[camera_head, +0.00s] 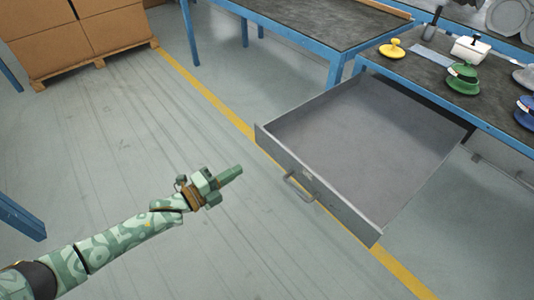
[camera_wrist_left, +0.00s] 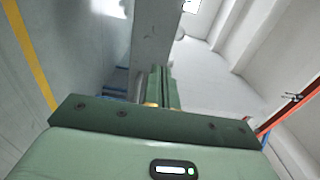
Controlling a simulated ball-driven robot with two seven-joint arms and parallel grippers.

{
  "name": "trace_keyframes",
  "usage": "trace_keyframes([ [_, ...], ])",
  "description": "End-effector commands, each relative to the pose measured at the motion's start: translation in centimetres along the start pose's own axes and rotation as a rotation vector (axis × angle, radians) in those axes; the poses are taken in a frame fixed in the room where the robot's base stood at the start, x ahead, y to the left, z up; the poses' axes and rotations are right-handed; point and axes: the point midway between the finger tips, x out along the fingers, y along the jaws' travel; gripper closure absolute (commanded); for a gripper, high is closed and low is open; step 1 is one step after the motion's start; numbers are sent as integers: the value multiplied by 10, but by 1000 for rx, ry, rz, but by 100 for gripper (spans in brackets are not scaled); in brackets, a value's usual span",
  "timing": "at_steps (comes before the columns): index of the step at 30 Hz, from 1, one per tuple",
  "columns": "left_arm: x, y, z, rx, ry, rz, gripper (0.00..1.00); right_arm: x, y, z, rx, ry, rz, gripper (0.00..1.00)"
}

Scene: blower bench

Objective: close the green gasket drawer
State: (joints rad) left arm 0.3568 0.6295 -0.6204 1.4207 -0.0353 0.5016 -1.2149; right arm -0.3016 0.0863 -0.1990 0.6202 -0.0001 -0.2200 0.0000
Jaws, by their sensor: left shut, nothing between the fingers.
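A grey metal drawer (camera_head: 345,145) stands pulled far out from under the blue-framed bench on the right and looks empty. Its front panel has a bar handle (camera_head: 298,188) facing my left arm. I see no green on the drawer's visible sides. My left gripper (camera_head: 238,172) is shut and empty, left of the drawer front and apart from the handle in the head view. Its closed green fingers (camera_wrist_left: 160,86) point ahead in the left wrist view, toward a grey panel (camera_wrist_left: 155,35) that may be the drawer front. My right gripper is not in view.
The bench top (camera_head: 425,70) holds a yellow part (camera_head: 392,49), a green part (camera_head: 463,78), a blue part (camera_head: 525,112) and a white box (camera_head: 470,50). Another blue table (camera_head: 320,20) stands behind. Cardboard boxes (camera_head: 75,35) are at upper left. The floor around my left arm is clear.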

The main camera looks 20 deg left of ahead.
Motion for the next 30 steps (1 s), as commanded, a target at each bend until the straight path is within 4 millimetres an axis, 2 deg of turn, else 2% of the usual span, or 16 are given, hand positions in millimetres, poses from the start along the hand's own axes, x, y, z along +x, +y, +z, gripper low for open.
trace_keyframes([
  [3,27,4,0,-3,1,-1,100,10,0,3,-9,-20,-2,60],
  [6,49,5,0,-4,1,0,100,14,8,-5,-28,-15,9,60],
  [9,70,6,0,-3,0,2,100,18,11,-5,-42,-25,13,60],
  [15,100,6,0,-4,-1,3,100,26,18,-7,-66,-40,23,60],
  [21,112,3,0,-3,-1,2,100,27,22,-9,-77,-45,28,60],
  [30,113,1,0,-3,-2,2,100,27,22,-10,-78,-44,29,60],
])
